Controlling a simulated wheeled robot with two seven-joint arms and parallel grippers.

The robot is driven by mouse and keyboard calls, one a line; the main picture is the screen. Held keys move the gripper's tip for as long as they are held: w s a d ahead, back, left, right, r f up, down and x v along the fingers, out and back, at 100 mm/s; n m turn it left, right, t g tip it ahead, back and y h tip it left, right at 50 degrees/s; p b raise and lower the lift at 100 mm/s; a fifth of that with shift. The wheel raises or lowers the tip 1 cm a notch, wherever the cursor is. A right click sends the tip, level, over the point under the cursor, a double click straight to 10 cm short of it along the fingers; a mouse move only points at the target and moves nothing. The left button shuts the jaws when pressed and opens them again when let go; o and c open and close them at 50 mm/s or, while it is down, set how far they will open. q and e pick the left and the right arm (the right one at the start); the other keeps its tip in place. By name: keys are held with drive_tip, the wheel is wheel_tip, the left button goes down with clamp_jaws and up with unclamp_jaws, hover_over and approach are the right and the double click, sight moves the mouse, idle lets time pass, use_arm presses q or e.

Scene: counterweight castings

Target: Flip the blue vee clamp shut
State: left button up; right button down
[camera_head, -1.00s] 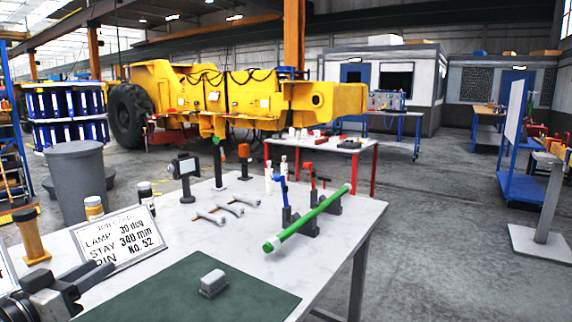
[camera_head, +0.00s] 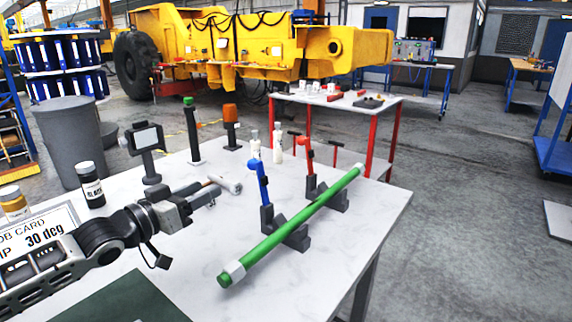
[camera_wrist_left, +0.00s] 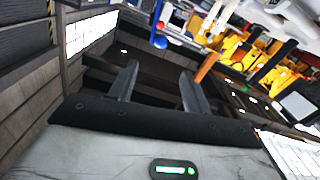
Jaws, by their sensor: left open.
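The blue vee clamp (camera_head: 262,182) stands at the middle of the table with its blue lever upright. A green bar (camera_head: 295,224) lies across its dark vee block (camera_head: 294,238) and a second block. The red clamp (camera_head: 308,157) beyond it also has its lever raised. My left gripper (camera_head: 206,192) is to the left of the blue clamp, apart from it, open and empty. In the left wrist view its two fingers (camera_wrist_left: 158,82) stand apart, and a blue knob (camera_wrist_left: 160,42) shows beyond them. My right gripper is not in view.
A small screen on a stand (camera_head: 145,139), a green-topped post (camera_head: 192,130) and white bottles (camera_head: 278,140) stand behind. The job card (camera_head: 40,232) is at left. The table right of the bar is clear.

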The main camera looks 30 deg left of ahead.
sight(249, 166)
use_arm(q)
drive_tip(key=w, duration=0.9)
drive_tip(key=w+d+b, duration=0.1)
drive_tip(key=w, duration=0.4)
drive_tip(key=shift+w, duration=0.15)
drive_tip(key=shift+w+d, duration=0.15)
drive_tip(key=shift+w, duration=0.75)
drive_tip(key=shift+c, duration=0.3)
clamp_jaws()
